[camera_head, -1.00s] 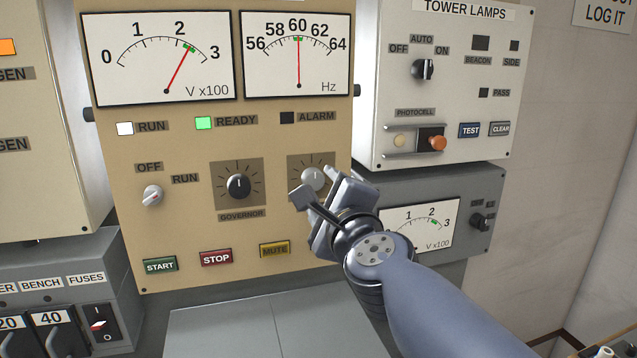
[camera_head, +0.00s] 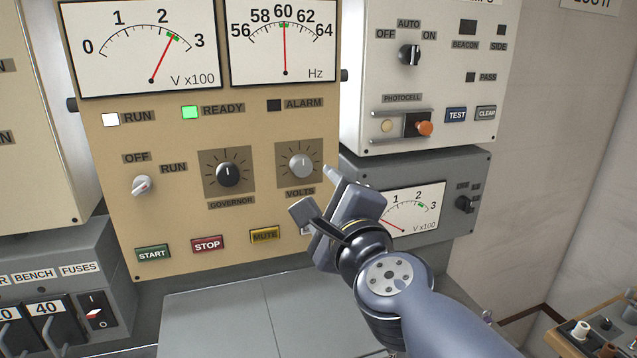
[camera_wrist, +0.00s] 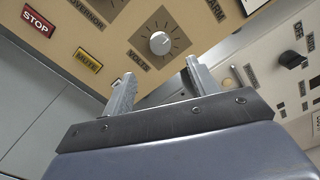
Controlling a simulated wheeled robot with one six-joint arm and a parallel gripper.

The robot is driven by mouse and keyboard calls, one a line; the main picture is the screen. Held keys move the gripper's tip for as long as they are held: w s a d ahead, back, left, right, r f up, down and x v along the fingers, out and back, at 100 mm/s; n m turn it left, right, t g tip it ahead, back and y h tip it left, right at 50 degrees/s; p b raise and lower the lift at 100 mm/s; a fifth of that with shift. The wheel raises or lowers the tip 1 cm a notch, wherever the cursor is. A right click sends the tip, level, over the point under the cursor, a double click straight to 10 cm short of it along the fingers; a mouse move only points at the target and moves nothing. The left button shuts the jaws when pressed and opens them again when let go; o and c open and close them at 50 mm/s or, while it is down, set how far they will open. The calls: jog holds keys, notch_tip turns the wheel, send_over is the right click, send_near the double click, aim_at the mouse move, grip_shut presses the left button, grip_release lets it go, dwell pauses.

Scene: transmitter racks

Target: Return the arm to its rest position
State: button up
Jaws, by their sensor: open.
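My gripper (camera_head: 318,190) is in front of the lower right part of the tan generator panel (camera_head: 120,220). Its two fingers are apart with nothing between them. In the wrist view the open fingers (camera_wrist: 158,90) point toward the panel, below the grey VOLTS knob (camera_wrist: 160,43). My arm extends to the lower right and partly covers the small grey meter box (camera_head: 478,170).
The white TOWER LAMPS box (camera_head: 375,80) is at the upper right. The fuse box (camera_head: 55,255) is at lower left. A grey surface (camera_head: 220,310) below the panel is bare. A tray of small items (camera_head: 600,325) is at lower right.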

aim_at(302, 168)
jog(key=b+x, duration=0.3)
jog(key=x, duration=0.7)
jog(key=shift+w, duration=0.3)
